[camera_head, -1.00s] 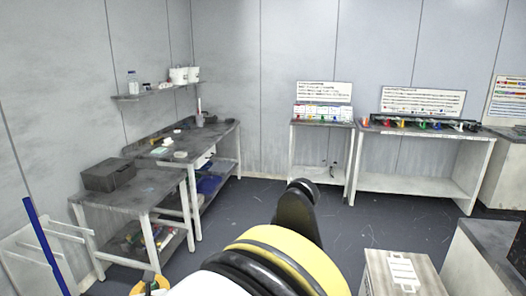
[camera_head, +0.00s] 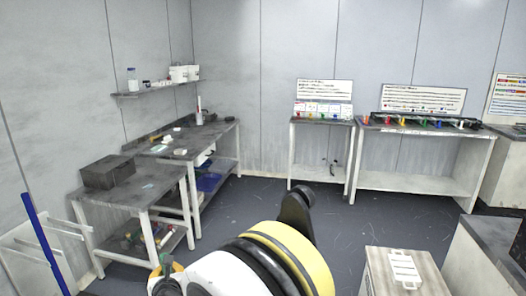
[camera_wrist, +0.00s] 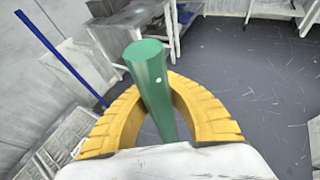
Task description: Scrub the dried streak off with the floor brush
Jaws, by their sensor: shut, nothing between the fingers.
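In the wrist view my gripper (camera_wrist: 170,84) has its yellow fingers arched together and shut. A green round shaft (camera_wrist: 147,62) stands across the fingertips, its broad end toward the camera. Its lower part runs down behind the pale palm; I cannot tell whether the fingers touch it, and no brush head shows. A blue pole (camera_head: 44,243) leans at the far left over a white rack; it also shows in the wrist view (camera_wrist: 62,58). Its lower end is hidden. I cannot tell which pole is the floor brush. I cannot make out the dried streak among the pale floor marks.
A dark-topped bench (camera_head: 150,181) with a dark box (camera_head: 107,172) stands at left, another bench behind it. Two white tables (camera_head: 415,180) stand along the back wall. A pale cabinet (camera_head: 395,275) is at lower right. The middle floor (camera_head: 300,170) is open.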

